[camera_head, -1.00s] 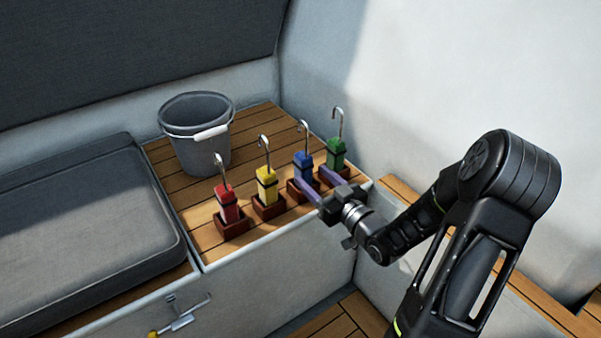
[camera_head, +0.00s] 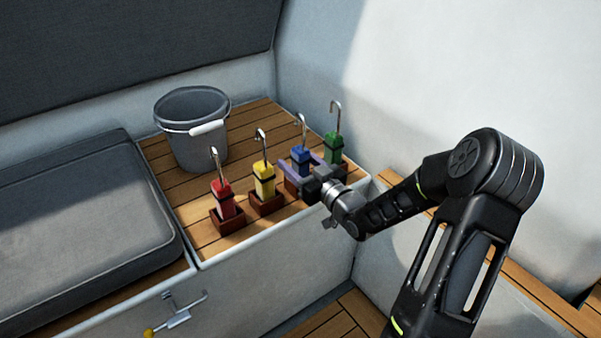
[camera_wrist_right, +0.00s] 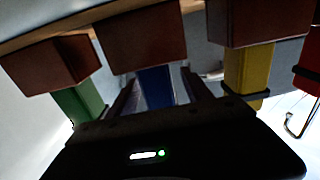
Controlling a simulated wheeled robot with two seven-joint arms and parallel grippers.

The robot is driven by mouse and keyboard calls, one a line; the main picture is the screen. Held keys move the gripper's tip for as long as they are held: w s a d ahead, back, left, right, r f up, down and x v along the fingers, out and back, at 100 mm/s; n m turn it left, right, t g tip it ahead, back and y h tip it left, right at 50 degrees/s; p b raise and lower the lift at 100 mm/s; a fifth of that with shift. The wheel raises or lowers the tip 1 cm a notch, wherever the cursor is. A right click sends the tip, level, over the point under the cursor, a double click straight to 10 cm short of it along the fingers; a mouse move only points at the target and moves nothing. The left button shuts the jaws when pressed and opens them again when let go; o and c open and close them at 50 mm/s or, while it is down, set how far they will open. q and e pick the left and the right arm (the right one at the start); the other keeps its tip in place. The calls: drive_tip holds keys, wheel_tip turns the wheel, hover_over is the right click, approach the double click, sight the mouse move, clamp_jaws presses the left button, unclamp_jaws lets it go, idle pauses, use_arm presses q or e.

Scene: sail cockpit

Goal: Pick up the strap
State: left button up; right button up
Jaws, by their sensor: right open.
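Rolled straps with metal hooks stand upright in small brown holders on the wooden bench top. They are red (camera_head: 223,199), yellow (camera_head: 264,179), blue (camera_head: 300,157) and green (camera_head: 333,147). My right gripper (camera_head: 297,162) is open, with one finger on each side of the blue strap. In the right wrist view, the blue strap (camera_wrist_right: 156,88) sits between the two fingers, below its brown holder (camera_wrist_right: 145,40) in the picture. I cannot tell whether the fingers touch it. The green strap (camera_wrist_right: 82,103) and yellow strap (camera_wrist_right: 249,70) flank it there. My left gripper is not in view.
A grey bucket (camera_head: 192,145) with a white handle grip stands behind the straps. A dark cushion (camera_head: 80,210) lies to the left. A pale wall (camera_head: 400,90) rises close behind the green strap. A latch (camera_head: 178,317) sticks out from the bench front.

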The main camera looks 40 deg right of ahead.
drive_tip(key=shift+w, duration=0.9)
clamp_jaws()
idle(0.5)
